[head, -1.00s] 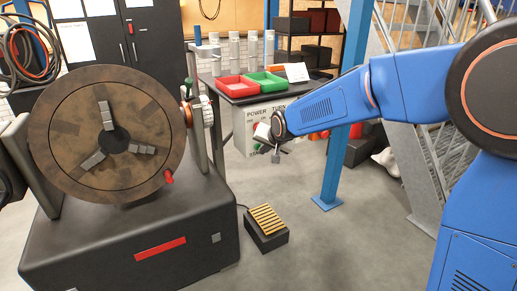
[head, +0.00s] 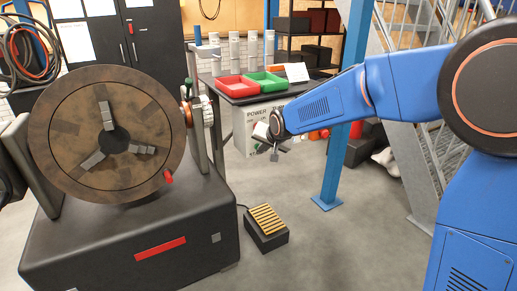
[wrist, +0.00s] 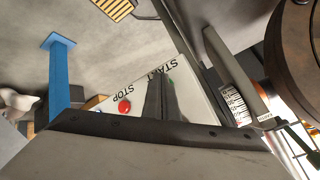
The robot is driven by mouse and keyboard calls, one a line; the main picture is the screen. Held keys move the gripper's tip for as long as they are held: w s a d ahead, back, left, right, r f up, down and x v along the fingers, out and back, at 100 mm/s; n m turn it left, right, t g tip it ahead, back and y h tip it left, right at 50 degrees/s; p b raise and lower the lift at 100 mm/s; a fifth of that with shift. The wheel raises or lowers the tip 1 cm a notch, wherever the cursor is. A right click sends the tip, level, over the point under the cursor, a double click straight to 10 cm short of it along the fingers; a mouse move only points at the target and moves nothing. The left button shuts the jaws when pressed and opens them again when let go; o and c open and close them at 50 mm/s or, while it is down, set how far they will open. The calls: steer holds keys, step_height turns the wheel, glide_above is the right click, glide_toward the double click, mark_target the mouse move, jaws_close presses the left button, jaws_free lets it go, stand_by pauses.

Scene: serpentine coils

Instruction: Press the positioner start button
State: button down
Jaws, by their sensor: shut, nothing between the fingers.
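The control panel (head: 240,132) is a white box front under the bench edge, with POWER lettering in the head view. In the wrist view, the white panel (wrist: 186,103) carries the words START and STOP. A red button (wrist: 124,106) sits by the word STOP. My gripper (head: 275,157) is shut and empty in front of the panel. In the wrist view, its dark fingers (wrist: 160,88) lie across the panel by the word START and hide most of the start button. A small bit of green shows beside them. I cannot tell whether the fingertips touch the button.
The round positioner plate (head: 75,135) with jaws stands on a dark base at the left. A foot pedal (head: 266,226) lies on the floor. Red (head: 229,87) and green (head: 268,81) trays sit on the bench. A blue post (head: 335,170) stands close to my arm.

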steer(key=shift+s+d, duration=0.1)
steer(key=shift+s, duration=0.05)
stand_by(0.3)
steer(key=shift+s+d, duration=0.4)
steer(key=shift+s, duration=0.2)
steer(key=shift+s, duration=0.1)
steer(key=shift+s+d, duration=0.7)
steer(key=shift+s, duration=0.3)
steer(key=shift+s+d, duration=0.7)
steer(key=shift+s, duration=0.3)
steer(key=shift+d, duration=0.1)
